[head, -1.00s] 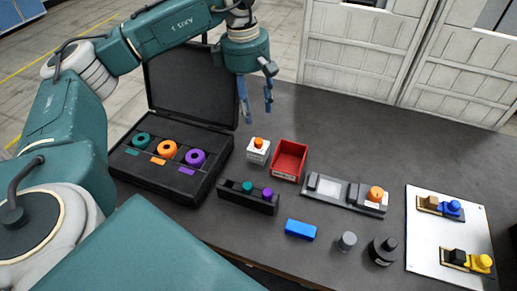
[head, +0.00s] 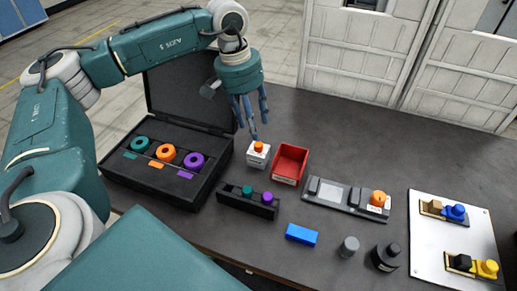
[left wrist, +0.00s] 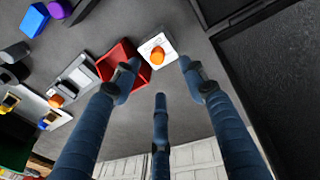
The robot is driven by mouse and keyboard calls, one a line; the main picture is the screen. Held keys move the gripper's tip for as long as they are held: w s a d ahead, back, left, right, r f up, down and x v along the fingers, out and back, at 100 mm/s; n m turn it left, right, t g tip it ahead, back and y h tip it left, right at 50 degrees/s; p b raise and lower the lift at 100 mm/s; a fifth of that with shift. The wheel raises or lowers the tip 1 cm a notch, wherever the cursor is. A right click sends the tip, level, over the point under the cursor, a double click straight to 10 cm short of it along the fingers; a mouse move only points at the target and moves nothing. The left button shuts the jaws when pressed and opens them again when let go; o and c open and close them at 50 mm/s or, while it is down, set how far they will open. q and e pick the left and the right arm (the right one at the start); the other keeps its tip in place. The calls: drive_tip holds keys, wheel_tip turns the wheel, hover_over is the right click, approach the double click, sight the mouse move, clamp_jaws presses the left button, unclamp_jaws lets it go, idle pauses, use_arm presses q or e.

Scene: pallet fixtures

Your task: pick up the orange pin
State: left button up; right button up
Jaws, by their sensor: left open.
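The orange pin (head: 258,146) stands in a small white block (head: 258,159) on the dark table, between the open black case and the red bin. In the left wrist view the orange pin (left wrist: 157,54) shows as a round orange top on the white block (left wrist: 150,44). My left gripper (head: 250,128) is open and empty, its fingers pointing down just behind and above the pin. In the left wrist view its three blue fingers (left wrist: 160,80) are spread apart, with the pin beyond their tips. My right gripper is in neither view.
The red bin (head: 305,149) stands close right of the white block. The black case (head: 112,177) with teal, orange and purple rings is at left. A black rack (head: 232,203) with teal and purple pins and a blue block (head: 301,235) lie in front. A grey fixture (head: 325,205) is at right.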

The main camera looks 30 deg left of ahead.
sight(258, 144)
use_arm(q)
drive_tip(key=shift+w+d+f, duration=0.1)
drive_tip(key=shift+f, duration=0.8)
drive_tip(key=f+p, duration=0.1)
drive_tip(key=f, duration=0.2)
drive_tip(key=f+p, duration=0.1)
drive_tip(key=shift+w+d+f+p, duration=0.1)
drive_tip(key=shift+d+f+p, duration=0.2)
drive_tip(key=shift+d+f, duration=0.1)
drive_tip(key=shift+f, duration=0.25)
clamp_jaws()
